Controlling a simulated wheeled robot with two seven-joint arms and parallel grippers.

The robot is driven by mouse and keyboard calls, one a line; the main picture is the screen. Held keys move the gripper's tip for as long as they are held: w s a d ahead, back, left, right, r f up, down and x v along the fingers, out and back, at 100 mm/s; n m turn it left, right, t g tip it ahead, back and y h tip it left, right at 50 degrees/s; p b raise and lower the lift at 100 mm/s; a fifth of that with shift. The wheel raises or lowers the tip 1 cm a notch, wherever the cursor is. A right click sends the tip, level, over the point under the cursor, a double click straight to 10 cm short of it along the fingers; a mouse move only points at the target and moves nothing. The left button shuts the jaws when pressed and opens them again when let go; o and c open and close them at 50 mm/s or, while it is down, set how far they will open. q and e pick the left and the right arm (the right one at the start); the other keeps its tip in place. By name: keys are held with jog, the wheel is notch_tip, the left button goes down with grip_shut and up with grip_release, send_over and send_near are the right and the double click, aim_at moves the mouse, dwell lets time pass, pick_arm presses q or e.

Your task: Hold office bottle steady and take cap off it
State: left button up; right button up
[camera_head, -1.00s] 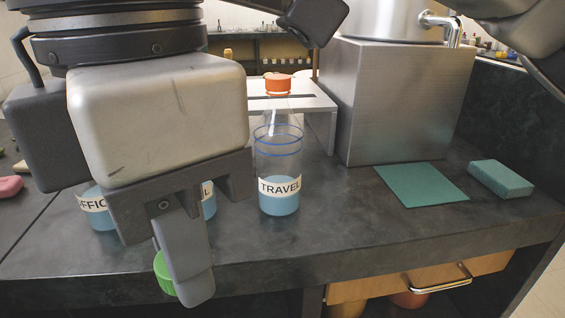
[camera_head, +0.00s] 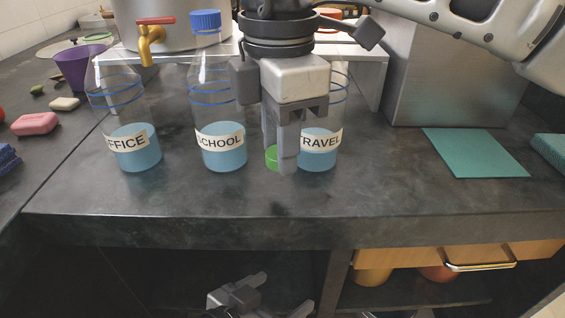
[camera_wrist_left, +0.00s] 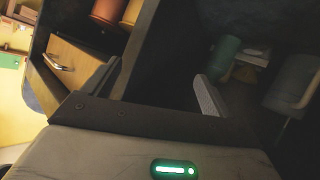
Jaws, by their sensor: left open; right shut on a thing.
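The office bottle (camera_head: 137,150) stands upright at the left of the counter, clear with blue liquid and a partly cut-off label reading FFICE. No cap shows on its neck. My right gripper (camera_head: 277,160) is shut on a green cap (camera_head: 271,157), low over the counter between the school bottle (camera_head: 222,150) and the travel bottle (camera_head: 318,152). Whether the cap touches the counter is hard to tell. My left gripper (camera_head: 285,290) is open and empty, below the counter's front edge. Its spread fingers also show in the left wrist view (camera_wrist_left: 160,85).
The school bottle has a blue cap (camera_head: 205,20). My right gripper partly hides the travel bottle. A brass tap (camera_head: 150,45) hangs behind the office bottle. A pink soap (camera_head: 35,123) lies at the left, a teal mat (camera_head: 475,152) at the right. The counter's front strip is clear.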

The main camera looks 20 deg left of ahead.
aim_at(281, 185)
jog(key=shift+w+f, duration=0.35)
jog(key=shift+f, duration=0.1)
jog(key=f+b, duration=0.1)
jog(key=f, duration=0.2)
jog(key=shift+w+a+f, duration=0.1)
jog(key=shift+w+f, duration=0.1)
jog(key=shift+f, duration=0.15)
jog(key=o, duration=1.1)
pick_arm(q)
jog(key=shift+s+d+r, duration=0.1)
jog(key=shift+d+r, duration=0.1)
jog(key=shift+r, duration=0.1)
